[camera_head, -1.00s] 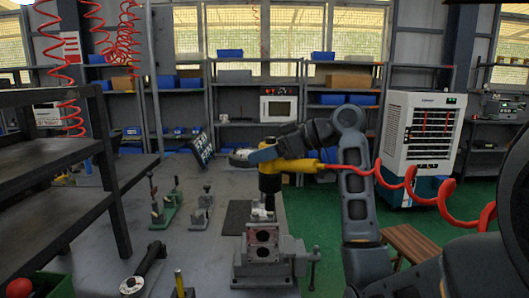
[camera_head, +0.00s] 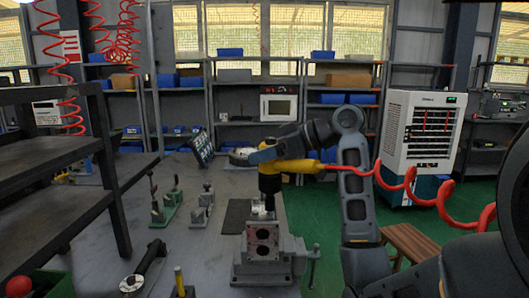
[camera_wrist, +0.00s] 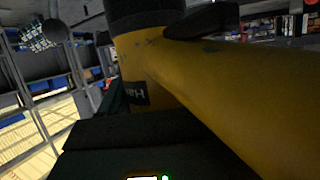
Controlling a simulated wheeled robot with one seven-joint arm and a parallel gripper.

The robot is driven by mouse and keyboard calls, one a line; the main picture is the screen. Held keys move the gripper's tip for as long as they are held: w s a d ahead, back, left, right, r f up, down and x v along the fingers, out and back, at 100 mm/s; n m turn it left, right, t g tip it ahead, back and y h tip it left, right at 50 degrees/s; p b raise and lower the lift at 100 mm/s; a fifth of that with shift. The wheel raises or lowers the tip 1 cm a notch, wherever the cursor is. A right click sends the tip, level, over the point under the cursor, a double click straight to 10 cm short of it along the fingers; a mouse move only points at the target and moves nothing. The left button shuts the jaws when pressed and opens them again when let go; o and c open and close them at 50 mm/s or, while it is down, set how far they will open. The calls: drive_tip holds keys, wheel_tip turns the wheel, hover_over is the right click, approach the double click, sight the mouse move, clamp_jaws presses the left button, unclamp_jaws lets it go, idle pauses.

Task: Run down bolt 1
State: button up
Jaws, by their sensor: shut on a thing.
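My gripper (camera_head: 262,158) is shut on a yellow and black power tool (camera_head: 300,166) with a red coiled hose at its handle end. The tool stands upright with its black nose pointing down, over the top of the valve block (camera_head: 262,241). The block is held in a grey vise (camera_head: 283,262) on the table. Small pale fittings show under the nose, but I cannot tell which is bolt 1 or whether the nose touches it. In the wrist view the tool's yellow body (camera_wrist: 215,80) fills most of the picture, above a dark jaw.
A red coiled hose (camera_head: 430,198) hangs to the right of the tool. Toggle clamps (camera_head: 166,200) and a black-handled tool (camera_head: 146,266) lie left on the grey table. A dark shelf rack (camera_head: 60,170) stands at far left. A white cooler (camera_head: 424,140) stands on the floor at right.

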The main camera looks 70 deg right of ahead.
drive_tip(key=shift+f+b, duration=0.35)
drive_tip(key=shift+f, duration=0.65)
idle(3.9)
drive_tip(key=shift+r, duration=0.2)
idle(0.3)
